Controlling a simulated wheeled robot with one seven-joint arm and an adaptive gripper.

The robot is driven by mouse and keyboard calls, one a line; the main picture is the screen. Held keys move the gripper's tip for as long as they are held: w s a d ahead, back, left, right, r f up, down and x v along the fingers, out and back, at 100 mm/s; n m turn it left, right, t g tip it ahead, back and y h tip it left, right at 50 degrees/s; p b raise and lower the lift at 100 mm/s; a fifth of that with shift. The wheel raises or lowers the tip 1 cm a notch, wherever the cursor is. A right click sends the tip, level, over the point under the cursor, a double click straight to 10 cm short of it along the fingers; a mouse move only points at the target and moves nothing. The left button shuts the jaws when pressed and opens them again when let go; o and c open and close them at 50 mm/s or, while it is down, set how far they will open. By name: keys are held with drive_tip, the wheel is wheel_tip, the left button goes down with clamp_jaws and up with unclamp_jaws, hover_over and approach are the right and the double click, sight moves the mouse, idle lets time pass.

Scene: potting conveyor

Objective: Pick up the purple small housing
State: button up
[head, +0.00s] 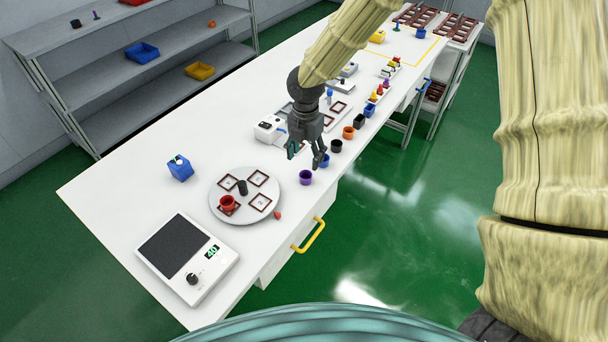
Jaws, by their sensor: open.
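The purple small housing (305,178) is a small open-topped cup standing upright on the white table, near its right edge. It is just right of the round grey turntable. My gripper (304,160) is dark grey, points down and is open, with its fingers above and a little behind the purple housing in the picture. The fingers appear apart from the housing, though the exact gap is hard to judge. Nothing shows between the fingers.
A blue housing (325,161) stands close beside my gripper, with black (336,146) and orange (348,132) ones in a row behind. The turntable (222,209) holds a red cup (227,203).

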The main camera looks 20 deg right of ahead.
sight(306, 173)
drive_tip(key=shift+w+d+f, duration=0.1)
drive_tip(key=shift+f, duration=0.5)
drive_tip(key=shift+w+d+f, duration=0.1)
drive_tip(key=shift+f, duration=0.45)
drive_tip(key=shift+s+f+p, duration=0.2)
drive_tip(key=shift+s+p, duration=0.1)
drive_tip(key=shift+p, duration=0.1)
drive_tip(key=shift+s+a+f+p, duration=0.15)
drive_tip(key=shift+f+p, duration=0.75)
drive_tip(key=shift+f, duration=1.5)
drive_tip(key=c, duration=0.8)
